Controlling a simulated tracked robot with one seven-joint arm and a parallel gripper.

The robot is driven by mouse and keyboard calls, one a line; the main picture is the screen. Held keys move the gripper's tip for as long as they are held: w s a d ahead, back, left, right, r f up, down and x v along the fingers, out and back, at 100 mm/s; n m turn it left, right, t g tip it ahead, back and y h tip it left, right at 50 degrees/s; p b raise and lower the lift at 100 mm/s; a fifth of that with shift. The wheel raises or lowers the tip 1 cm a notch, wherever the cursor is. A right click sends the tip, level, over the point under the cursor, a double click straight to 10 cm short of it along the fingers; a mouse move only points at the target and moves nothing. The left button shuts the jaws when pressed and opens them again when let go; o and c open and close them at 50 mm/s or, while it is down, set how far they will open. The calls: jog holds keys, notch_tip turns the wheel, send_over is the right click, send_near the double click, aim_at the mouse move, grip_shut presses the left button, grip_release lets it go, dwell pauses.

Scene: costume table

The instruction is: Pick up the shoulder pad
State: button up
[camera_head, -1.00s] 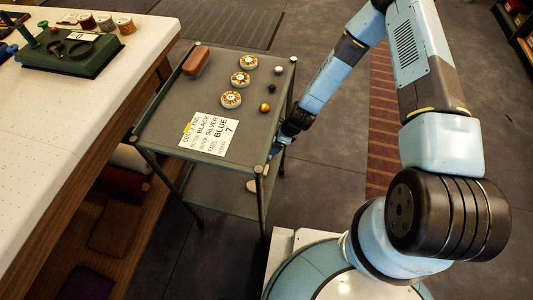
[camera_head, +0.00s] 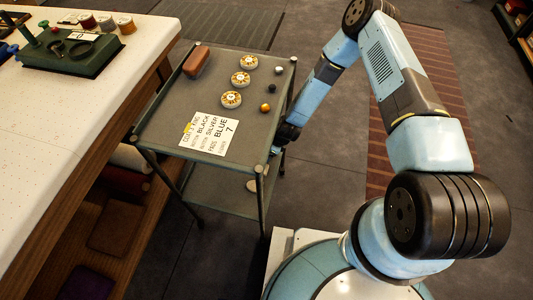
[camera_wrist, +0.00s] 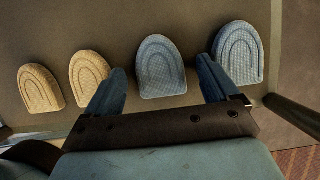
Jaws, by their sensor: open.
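In the wrist view several shoulder pads lie in a row on a flat brown surface: two tan pads, a left one (camera_wrist: 40,88) and a right one (camera_wrist: 89,78), then a blue-grey pad (camera_wrist: 160,66) and a second blue-grey pad (camera_wrist: 239,52) at the right. My gripper (camera_wrist: 160,72) is open and empty. Its fingers point toward the row, one on each side of the middle blue-grey pad. The right finger overlaps the edge of the rightmost pad in the picture. In the head view a pale pad (camera_head: 252,185) shows on the cart's lower shelf; my gripper is hidden beside the cart.
The cart's top (camera_head: 165,118) is above the lower shelf (camera_head: 222,194) and has posts at its corners. It bears a card (camera_head: 209,133) reading BLACK, SILVER, BLUE and 7, a brown block (camera_head: 196,62), round button discs (camera_head: 240,79) and small balls. A long white-topped table (camera_head: 60,130) stands left.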

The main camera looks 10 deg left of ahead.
jog(key=c, duration=1.1)
jog(key=shift+c, duration=0.2)
jog(key=shift+r, duration=0.45)
notch_tip(320, 180, up, 2)
jog(key=shift+r, duration=0.25)
jog(key=s+d+r, duration=0.6)
jog(key=s+r, duration=0.3)
jog(key=s, duration=0.3)
jog(key=shift+s+d+r, duration=0.2)
jog(key=shift+d+r, duration=0.05)
jog(key=shift+r, duration=0.05)
